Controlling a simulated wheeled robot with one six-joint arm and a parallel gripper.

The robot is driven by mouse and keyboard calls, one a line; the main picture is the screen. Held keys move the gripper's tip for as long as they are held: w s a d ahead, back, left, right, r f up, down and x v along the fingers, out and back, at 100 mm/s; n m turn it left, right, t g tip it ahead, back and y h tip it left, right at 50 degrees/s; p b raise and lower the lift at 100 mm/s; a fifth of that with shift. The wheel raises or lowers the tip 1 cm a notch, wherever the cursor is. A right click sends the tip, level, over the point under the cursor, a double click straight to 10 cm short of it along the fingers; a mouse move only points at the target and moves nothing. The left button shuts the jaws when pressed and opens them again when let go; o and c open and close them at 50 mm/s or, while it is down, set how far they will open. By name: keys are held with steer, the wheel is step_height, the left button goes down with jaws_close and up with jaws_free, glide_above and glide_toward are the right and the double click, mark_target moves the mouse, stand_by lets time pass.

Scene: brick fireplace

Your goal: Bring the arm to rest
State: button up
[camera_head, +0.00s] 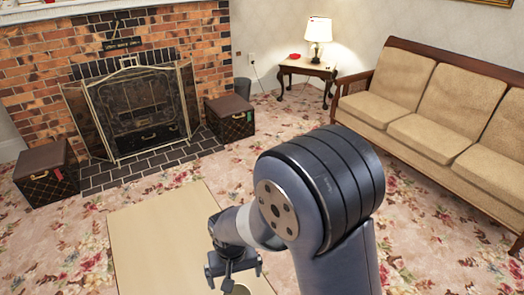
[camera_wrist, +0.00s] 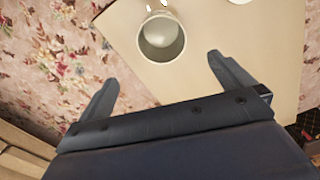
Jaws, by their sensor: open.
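My gripper (camera_head: 235,279) is at the lower middle of the head view, above a pale table, with its fingers pointing down. In the wrist view my gripper (camera_wrist: 162,70) has its two fingers spread wide apart, with nothing between them. A grey-white cup (camera_wrist: 163,54) stands on the table just beyond the fingertips, with its open top facing the camera. The cup is apart from the fingers as far as I can tell. My arm hides part of the table in the head view.
The pale table top (camera_head: 150,235) is bare on its left. A white item (camera_wrist: 240,1) is cut off at the wrist view's top edge. A sofa (camera_head: 440,125) stands at right, a side table with a lamp (camera_head: 318,32) behind, and a fireplace screen (camera_head: 130,110) at back left.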

step_height(320, 180, down, 8)
steer(key=b, duration=0.1)
steer(key=shift+s+a+r, duration=0.15)
steer(key=shift+r, duration=0.1)
stand_by(0.4)
